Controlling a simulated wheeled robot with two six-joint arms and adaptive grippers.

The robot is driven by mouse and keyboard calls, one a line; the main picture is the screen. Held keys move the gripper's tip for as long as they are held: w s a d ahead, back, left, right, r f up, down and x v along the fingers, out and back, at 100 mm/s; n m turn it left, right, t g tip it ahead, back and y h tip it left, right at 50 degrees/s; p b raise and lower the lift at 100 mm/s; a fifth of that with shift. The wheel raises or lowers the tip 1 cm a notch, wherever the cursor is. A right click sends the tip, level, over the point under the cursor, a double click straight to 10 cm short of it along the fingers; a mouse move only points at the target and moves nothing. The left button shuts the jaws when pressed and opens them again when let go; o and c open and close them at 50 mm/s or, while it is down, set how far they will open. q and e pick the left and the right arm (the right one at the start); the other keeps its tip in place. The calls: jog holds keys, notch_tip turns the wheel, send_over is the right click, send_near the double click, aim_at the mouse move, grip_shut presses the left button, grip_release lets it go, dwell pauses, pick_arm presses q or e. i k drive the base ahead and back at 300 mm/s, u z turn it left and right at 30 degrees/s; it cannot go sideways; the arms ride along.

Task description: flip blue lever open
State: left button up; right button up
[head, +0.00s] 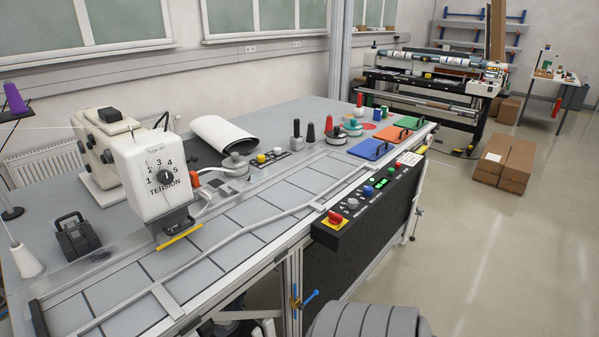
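The blue lever (311,298) sits on a small brass-coloured valve (295,297) at the front leg of the workbench, below the tabletop. The lever sticks out to the right of the valve and slants upward, away from the vertical pipe. Neither of my grippers shows in the head view.
The workbench (262,215) carries a white sewing machine (160,175). A black control panel (367,199) with a red knob overhangs above and right of the lever. A dark panel hangs below it. The floor (480,240) to the right is clear up to cardboard boxes (506,164).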

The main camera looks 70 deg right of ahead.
aim_at(301, 307)
jog(key=z, duration=2.35)
jog(key=k, duration=0.55)
jog(key=z, duration=0.65)
jog(key=i, duration=1.55)
jog(key=u, duration=0.65)
